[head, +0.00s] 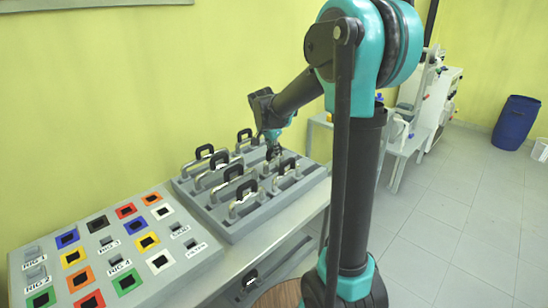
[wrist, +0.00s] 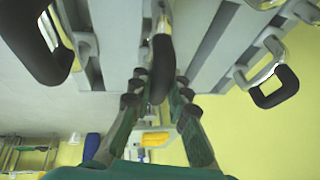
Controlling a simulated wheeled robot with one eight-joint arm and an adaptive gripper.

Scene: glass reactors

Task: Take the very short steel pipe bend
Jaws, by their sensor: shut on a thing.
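My gripper (head: 272,148) is over the right back part of the grey rack (head: 240,222) in the head view. In the wrist view my gripper (wrist: 158,90) has its two green fingers on either side of a black handle (wrist: 160,60), shut on it. The handle belongs to a steel pipe bend, whose metal (wrist: 161,14) shows only a little at the top. The bend appears to be at its place in the rack; I cannot tell whether it is raised. Its full length is hidden by the handle and fingers.
Several other pipe bends with black handles stand in the rack close by, such as one at the front (head: 246,190). A grey board with coloured squares (head: 110,245) lies to the left. A blue barrel (head: 516,123) stands far right on open floor.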

